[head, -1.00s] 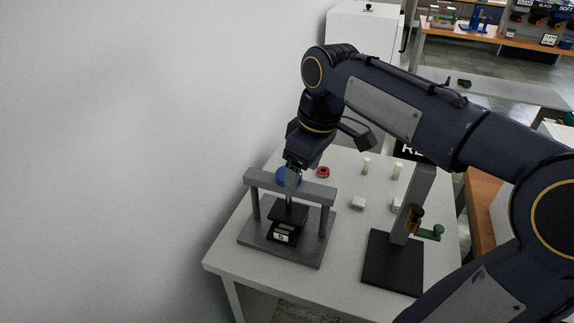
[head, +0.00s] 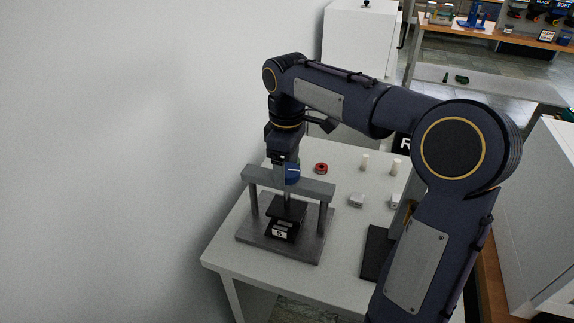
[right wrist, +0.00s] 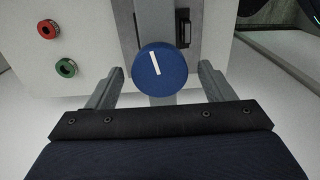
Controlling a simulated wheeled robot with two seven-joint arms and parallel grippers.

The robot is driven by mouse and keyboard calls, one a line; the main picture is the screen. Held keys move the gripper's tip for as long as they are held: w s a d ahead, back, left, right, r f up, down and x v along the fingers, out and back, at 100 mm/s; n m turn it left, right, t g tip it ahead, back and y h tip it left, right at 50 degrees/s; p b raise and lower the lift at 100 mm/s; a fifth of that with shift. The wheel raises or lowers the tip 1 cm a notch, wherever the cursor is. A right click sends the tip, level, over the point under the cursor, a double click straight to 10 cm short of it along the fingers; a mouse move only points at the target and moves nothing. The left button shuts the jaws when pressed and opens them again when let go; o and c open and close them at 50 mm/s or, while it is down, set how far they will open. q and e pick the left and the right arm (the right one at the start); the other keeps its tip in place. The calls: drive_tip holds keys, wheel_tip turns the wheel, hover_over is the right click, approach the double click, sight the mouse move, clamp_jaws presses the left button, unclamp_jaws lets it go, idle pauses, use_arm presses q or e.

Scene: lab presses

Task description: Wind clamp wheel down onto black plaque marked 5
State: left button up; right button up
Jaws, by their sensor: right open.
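The grey clamp press stands on the table near the wall; its crossbar (head: 318,187) rests on two posts over a grey base. The blue clamp wheel (head: 293,175) sits above the crossbar; in the right wrist view the wheel (right wrist: 163,70) shows a white stripe. The black plaque marked 5 (head: 281,231) lies on the base under a dark pressing plate (head: 288,208); I cannot tell whether they touch. My right gripper (head: 285,172) points down at the wheel. It is open, with one finger either side of the wheel and gaps visible. My left gripper is out of view.
A red ring (head: 321,168), white pegs (head: 365,161) and small white blocks (head: 357,200) stand behind and right of the press. A green ring (right wrist: 66,68) shows in the wrist view. A black-based stand (head: 375,254) is partly hidden by my right arm. The wall is close at left.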

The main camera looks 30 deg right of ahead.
drive_tip(key=c, duration=1)
drive_tip(key=shift+o, duration=0.2)
